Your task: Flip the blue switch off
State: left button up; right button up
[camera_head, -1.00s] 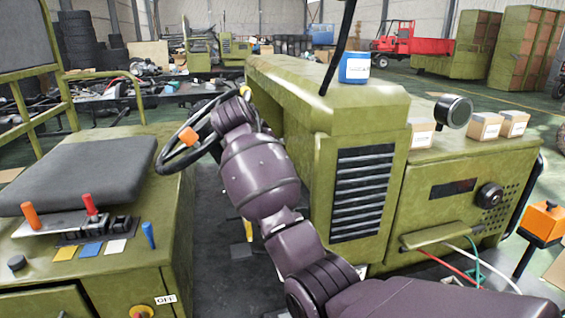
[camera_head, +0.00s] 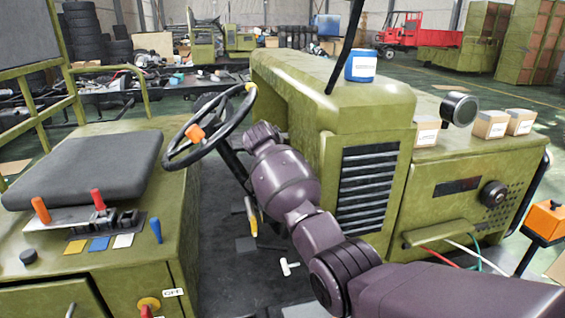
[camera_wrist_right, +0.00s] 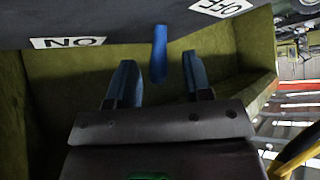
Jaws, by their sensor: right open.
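In the right wrist view a small blue switch (camera_wrist_right: 159,54) hangs into view from a dark surface, between a white ON label (camera_wrist_right: 68,42) on the left and a white OFF label (camera_wrist_right: 223,8) on the right. It stands nearer the middle than either label. My right gripper (camera_wrist_right: 158,73) is open. Its two blue-grey fingers point toward the switch, one on each side, with gaps between them and the switch. In the head view my right arm reaches past the steering wheel and its gripper is hidden. My left gripper is out of view.
The head view shows a steering wheel (camera_head: 211,127) beside my right arm and a green engine hood (camera_head: 335,90) to its right. A dark seat (camera_head: 85,170) and a side console with a blue lever (camera_head: 156,230) stand on the left. A green wall (camera_wrist_right: 60,80) surrounds the gripper.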

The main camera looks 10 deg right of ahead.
grip_shut()
jog(key=shift+a+n+h+b, duration=0.4)
jog(key=shift+a+h, duration=0.2)
jog(key=shift+h, duration=0.6)
grip_release()
jog(key=shift+r, duration=0.1)
jog(key=b+v, duration=0.1)
jog(key=v, duration=0.9)
jog(key=shift+s+a+b, duration=0.2)
jog(key=shift+s+b, duration=0.15)
jog(key=shift+s, duration=0.05)
jog(key=shift+r, duration=0.1)
